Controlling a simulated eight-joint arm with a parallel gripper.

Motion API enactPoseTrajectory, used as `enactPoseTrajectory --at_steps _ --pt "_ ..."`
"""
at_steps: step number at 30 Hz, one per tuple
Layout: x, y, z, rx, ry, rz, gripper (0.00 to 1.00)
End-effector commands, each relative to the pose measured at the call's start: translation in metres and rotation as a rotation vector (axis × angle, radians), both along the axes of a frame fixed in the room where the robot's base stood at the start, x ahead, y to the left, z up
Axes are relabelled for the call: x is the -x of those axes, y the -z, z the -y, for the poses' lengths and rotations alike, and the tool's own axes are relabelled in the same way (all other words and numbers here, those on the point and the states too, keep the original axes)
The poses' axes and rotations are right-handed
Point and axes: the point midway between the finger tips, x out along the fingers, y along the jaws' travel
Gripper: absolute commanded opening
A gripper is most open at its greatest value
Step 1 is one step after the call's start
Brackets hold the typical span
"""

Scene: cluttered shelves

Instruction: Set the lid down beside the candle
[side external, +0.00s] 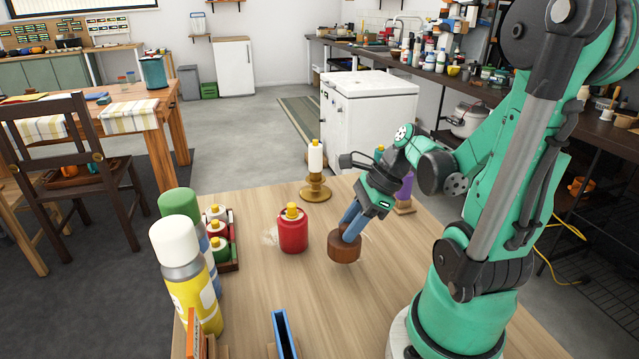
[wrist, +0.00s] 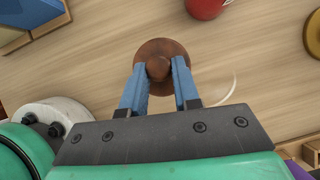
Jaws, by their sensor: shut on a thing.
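The lid (side external: 344,250) is a round brown wooden piece with a knob; it also shows in the wrist view (wrist: 162,47). My gripper (side external: 351,228) points down with its blue fingers shut on the lid's knob, seen between the fingertips in the wrist view (wrist: 159,69). The lid looks level, at or just above the table; I cannot tell whether it touches. A white candle (side external: 315,157) with a yellow tip stands upright on a brass holder (side external: 315,190), behind and left of the lid. The holder's edge shows at right in the wrist view (wrist: 314,38).
A red container (side external: 293,232) with a yellow top stands just left of the lid. Spray cans (side external: 180,265) and a tray of small bottles (side external: 232,252) line the table's left. A blue-edged box (side external: 283,335) is at the front. A purple object (side external: 405,188) stands behind my gripper.

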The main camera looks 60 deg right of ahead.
Motion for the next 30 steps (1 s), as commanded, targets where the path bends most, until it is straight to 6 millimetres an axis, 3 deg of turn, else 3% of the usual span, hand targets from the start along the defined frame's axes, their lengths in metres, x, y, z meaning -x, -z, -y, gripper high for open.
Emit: enactPoseTrajectory --at_steps 9,19,20,23,30 --pt "0.000 0.027 0.000 0.000 0.000 0.000 0.00" --pt "0.000 0.031 0.000 0.000 0.000 0.000 0.00" --pt "0.000 0.031 0.000 0.000 0.000 0.000 0.29" --pt "0.000 0.031 0.000 0.000 0.000 0.000 0.58" --pt "0.000 0.031 0.000 0.000 0.000 0.000 0.58"
